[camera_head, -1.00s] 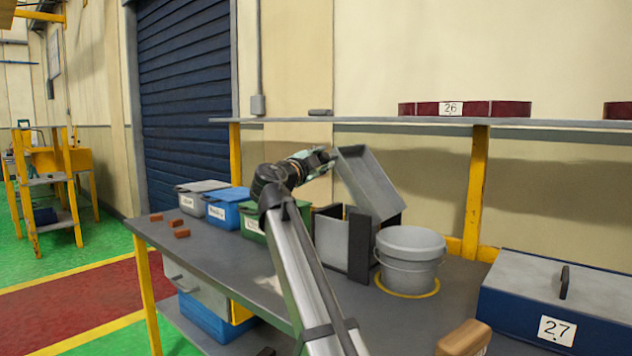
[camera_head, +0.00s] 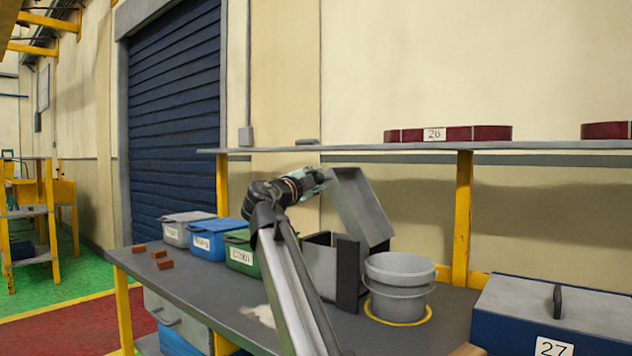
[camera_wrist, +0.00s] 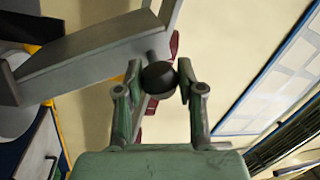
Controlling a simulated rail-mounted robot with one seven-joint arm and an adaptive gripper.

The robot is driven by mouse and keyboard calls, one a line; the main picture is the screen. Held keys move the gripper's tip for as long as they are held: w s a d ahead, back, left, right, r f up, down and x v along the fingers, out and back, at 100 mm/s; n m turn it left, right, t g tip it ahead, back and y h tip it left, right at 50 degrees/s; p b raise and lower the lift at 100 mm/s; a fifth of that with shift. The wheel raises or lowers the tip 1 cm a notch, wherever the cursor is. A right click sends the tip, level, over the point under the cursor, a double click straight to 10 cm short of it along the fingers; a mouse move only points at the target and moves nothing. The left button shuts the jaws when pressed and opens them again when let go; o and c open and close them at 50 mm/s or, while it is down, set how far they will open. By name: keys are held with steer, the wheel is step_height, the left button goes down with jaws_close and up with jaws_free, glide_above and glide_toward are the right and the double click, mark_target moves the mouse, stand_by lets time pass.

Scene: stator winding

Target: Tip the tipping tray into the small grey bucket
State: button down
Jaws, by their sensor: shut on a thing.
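The tipping tray (camera_head: 362,208) is a grey open tray, tilted steeply with its left end raised and its lower right end near the small grey bucket (camera_head: 398,300). The bucket stands upright inside a yellow ring on the bench; its contents cannot be made out. My gripper (camera_head: 326,177) is at the tray's raised end. In the wrist view, the fingers of my gripper (camera_wrist: 158,82) are closed on a round black knob (camera_wrist: 158,76) joined to the tray (camera_wrist: 95,52) by a short stem. The tray's inside is largely hidden.
A dark upright plate (camera_head: 348,276) stands beside the bucket. Lidded grey (camera_head: 186,229), blue (camera_head: 215,238) and green (camera_head: 243,254) bins line the bench's back left. A shelf (camera_head: 560,145) runs above. A blue box (camera_head: 535,318) labelled 27 is at right.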

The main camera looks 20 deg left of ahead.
steer(key=c, duration=1)
jaws_free()
steer(key=shift+d+r, duration=0.1)
steer(key=shift+o, duration=1.4)
steer(key=shift+d, duration=0.15)
steer(key=shift+s, duration=0.35)
steer(key=v, duration=1.1)
steer(key=shift+s+a, duration=0.1)
steer(key=shift+a, duration=0.15)
